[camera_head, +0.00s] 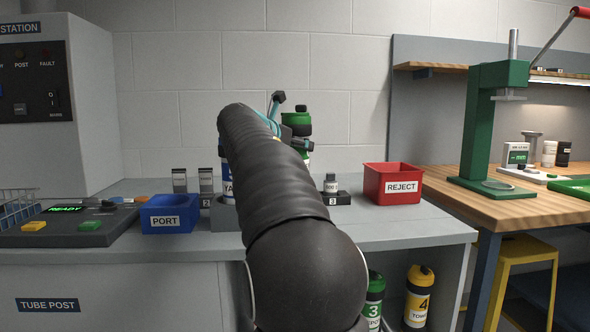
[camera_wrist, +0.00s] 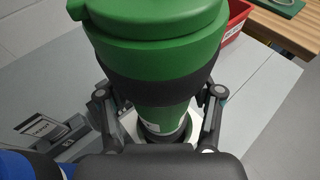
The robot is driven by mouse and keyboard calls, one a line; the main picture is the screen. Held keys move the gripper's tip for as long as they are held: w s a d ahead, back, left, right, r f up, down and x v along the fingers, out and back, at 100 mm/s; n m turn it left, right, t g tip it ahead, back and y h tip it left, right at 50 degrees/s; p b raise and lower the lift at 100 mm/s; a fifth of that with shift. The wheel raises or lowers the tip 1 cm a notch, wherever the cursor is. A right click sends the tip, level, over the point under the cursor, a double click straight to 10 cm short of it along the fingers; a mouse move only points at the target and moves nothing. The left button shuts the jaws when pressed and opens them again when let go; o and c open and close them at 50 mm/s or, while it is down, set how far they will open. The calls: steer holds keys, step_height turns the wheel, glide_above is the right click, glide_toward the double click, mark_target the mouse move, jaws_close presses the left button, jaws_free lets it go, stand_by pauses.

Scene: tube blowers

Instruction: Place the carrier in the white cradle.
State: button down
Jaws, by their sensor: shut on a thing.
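The carrier (camera_wrist: 155,60) is a green cylinder with black bands, and it fills the upper middle of the wrist view. My gripper (camera_wrist: 160,108) is shut on it, with one finger on each side of its body. A white surface (camera_wrist: 203,131) shows around the carrier's lower end in the wrist view, perhaps the white cradle. I cannot tell whether the carrier touches it. In the head view my arm hides that spot.
A blue carrier (camera_head: 227,180) stands in a grey holder (camera_head: 224,217) left of my arm. The counter's front right is clear.

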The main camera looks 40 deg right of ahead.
steer(key=shift+s+d+f+b, duration=0.1)
steer(key=shift+f+b, duration=0.5)
steer(key=shift+f, duration=1.8)
steer(key=shift+c, duration=1)
jaws_free()
steer(key=shift+r, duration=0.2)
steer(key=v, duration=1.2)
steer(key=shift+f, duration=0.15)
